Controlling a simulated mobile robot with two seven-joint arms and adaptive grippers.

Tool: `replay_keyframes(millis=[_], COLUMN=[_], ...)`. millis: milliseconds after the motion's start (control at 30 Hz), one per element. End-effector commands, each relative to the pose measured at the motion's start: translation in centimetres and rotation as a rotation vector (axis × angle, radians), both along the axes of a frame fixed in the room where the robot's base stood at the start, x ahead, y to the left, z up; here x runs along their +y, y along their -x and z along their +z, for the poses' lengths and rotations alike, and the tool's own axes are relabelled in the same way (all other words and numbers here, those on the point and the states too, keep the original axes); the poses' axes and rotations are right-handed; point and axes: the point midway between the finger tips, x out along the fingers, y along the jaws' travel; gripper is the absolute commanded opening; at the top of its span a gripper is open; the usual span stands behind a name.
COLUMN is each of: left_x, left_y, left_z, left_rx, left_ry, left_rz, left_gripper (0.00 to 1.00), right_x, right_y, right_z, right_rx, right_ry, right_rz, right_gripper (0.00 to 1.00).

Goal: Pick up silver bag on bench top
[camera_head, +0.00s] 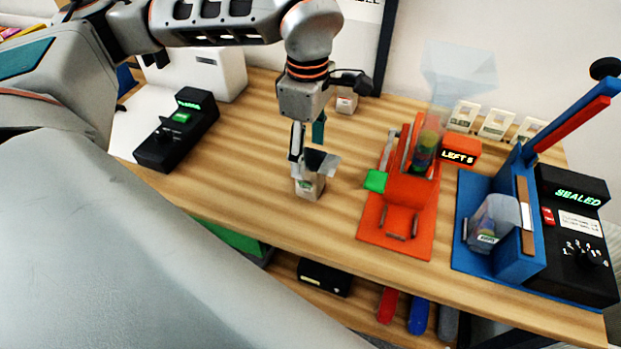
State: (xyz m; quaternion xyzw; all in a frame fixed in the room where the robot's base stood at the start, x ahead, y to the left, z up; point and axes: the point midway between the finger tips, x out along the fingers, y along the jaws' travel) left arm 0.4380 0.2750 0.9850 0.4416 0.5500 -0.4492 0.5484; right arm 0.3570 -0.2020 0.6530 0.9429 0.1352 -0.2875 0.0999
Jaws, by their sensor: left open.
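A small silver bag (311,186) with a pale label stands on the wooden bench top (250,150), near the middle. My left gripper (308,152) points down right above it, with its fingers at the bag's top. The fingers are apart, and they partly hide the top of the bag. I cannot tell whether they touch it. My right gripper is not in view.
A black device with a green display (178,130) stands left. A red-orange dispenser (408,190) and a blue sealer (505,250) holding a clear bag (492,222) stand right. A small pale container (347,102) stands behind my gripper. White card holders (495,125) line the back.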

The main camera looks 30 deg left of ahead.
Motion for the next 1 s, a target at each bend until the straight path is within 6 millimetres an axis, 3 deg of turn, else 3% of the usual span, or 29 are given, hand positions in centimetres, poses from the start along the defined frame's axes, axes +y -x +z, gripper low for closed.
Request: replay_keyframes(millis=[700, 967, 1000], left_x=[-0.6, -0.5, -0.5], left_y=[-0.3, -0.4, -0.4], left_z=[-7.7, -8.0, -8.0], left_rx=[-0.006, -0.008, -0.008], left_ry=[-0.006, -0.007, -0.007], left_rz=[0.003, 0.003, 0.003], left_gripper=[0.62, 0.62, 0.57], right_x=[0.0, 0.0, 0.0], right_y=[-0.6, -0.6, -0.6], right_z=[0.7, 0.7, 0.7], right_rx=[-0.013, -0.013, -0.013], right_ry=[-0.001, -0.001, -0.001], right_rz=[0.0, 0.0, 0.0], right_gripper=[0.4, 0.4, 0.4])
